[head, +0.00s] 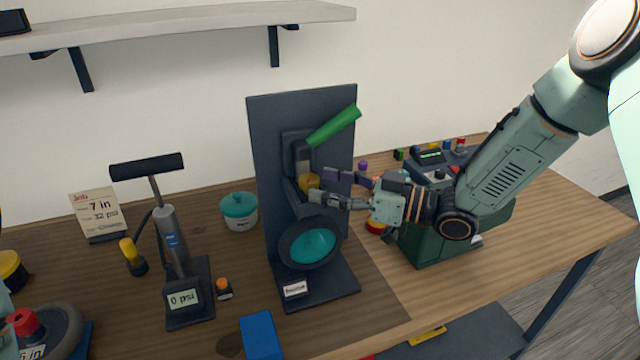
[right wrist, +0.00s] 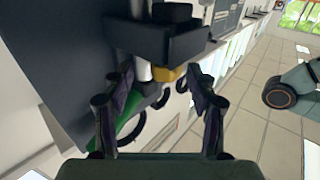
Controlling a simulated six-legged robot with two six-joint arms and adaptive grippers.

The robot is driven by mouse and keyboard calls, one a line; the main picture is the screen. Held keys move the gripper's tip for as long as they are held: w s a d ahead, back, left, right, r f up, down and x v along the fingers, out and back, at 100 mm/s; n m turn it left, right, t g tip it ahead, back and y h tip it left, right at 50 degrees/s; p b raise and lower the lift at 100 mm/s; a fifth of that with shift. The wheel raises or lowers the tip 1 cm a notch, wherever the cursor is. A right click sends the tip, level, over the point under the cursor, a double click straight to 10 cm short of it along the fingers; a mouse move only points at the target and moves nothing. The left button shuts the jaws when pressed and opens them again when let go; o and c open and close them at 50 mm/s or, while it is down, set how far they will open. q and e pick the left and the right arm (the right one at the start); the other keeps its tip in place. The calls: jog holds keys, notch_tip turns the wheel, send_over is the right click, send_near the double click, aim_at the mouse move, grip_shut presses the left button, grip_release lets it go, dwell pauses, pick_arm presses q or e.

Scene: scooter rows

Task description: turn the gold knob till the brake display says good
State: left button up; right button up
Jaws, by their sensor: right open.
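The gold knob (head: 309,183) sits on the front of a dark upright brake stand (head: 262,150), below a green lever (head: 335,126) and above a teal disc (head: 312,245). My right gripper (head: 320,187) is open at the knob, its fingers pointing left, partly covering it. In the right wrist view the gold knob (right wrist: 165,74) shows between the open fingers (right wrist: 160,85); I cannot tell whether they touch it. A small white label (head: 295,289) on the stand's base is too small to read surely. I cannot pick out a brake display saying good. My left gripper is not in view.
A blue block (head: 260,335) lies at front. A green machine (head: 425,240) stands right, under my arm. A shelf (head: 180,20) hangs above.

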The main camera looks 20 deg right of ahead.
aim_at(309, 184)
jog(key=shift+w+a, duration=0.35)
jog(key=shift+a, duration=0.1)
jog(key=shift+a+r, duration=0.1)
jog(key=shift+a, duration=0.25)
jog(key=shift+s+a+r, duration=0.35)
jog(key=shift+a, duration=0.1)
jog(key=shift+w+d+f, duration=0.3)
jog(key=shift+w+d, duration=0.05)
jog(key=shift+w, duration=0.1)
jog(key=shift+w+f, duration=0.1)
jog(key=shift+w, duration=0.1)
jog(key=shift+c, duration=1.4)
jog(key=shift+s+a+r, duration=0.25)
jog(key=shift+s, duration=0.15)
jog(key=shift+c, duration=2.3)
jog(key=shift+w+d+f, duration=0.15)
jog(key=shift+d, duration=0.05)
jog(key=shift+c, duration=2.1)
jog(key=shift+a, duration=0.15)
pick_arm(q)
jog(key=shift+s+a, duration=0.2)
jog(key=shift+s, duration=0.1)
